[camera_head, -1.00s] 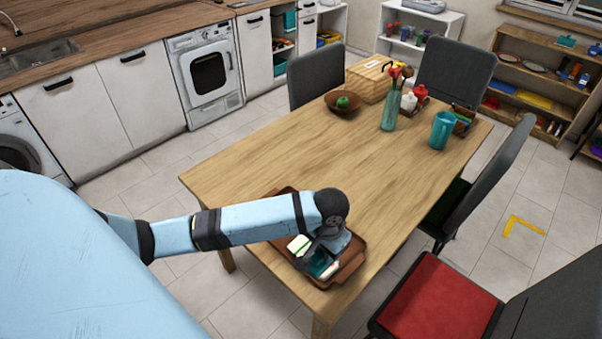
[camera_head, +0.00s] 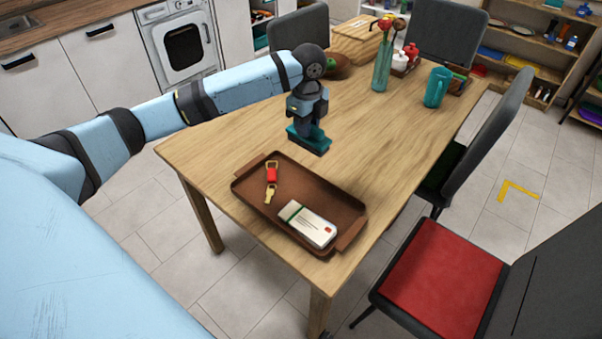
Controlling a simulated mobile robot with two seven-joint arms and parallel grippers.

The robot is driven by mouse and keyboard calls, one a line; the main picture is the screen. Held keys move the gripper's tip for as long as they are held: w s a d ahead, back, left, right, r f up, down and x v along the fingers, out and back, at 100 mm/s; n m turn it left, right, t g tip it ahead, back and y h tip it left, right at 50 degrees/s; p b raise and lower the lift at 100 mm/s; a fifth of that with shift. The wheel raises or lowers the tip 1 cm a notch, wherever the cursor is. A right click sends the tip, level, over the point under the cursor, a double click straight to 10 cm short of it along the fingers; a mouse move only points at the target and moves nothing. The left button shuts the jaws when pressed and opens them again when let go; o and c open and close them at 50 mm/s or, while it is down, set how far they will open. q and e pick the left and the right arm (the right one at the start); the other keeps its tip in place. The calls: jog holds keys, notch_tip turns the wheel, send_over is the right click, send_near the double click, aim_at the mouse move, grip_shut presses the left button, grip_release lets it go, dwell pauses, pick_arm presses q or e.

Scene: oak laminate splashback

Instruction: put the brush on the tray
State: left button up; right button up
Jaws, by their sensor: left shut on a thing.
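A teal brush (camera_head: 309,140) with a dark underside is in my left gripper (camera_head: 306,126), which is shut on its top. The brush is just past the far edge of the brown tray (camera_head: 316,187), apart from it. I cannot tell whether its underside touches the table or hangs a little above. The tray lies at the near end of the wooden table. On it are a small red and yellow key-like item (camera_head: 270,181) and a white box with a green edge (camera_head: 307,224). The tray's middle and far right part are bare. My right gripper is not in view.
A red-seated chair (camera_head: 440,267) is near the right side.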

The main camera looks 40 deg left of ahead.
aim_at(307, 144)
pick_arm(q)
notch_tip(307, 144, down, 18)
jog(key=shift+f+b, duration=0.1)
jog(key=shift+b, duration=0.3)
jog(key=o, duration=0.9)
jog(key=shift+f, duration=0.1)
notch_tip(307, 144, up, 12)
jog(key=shift+r+p, duration=0.2)
jog(key=shift+p, duration=0.15)
jog(key=shift+s+f, duration=0.1)
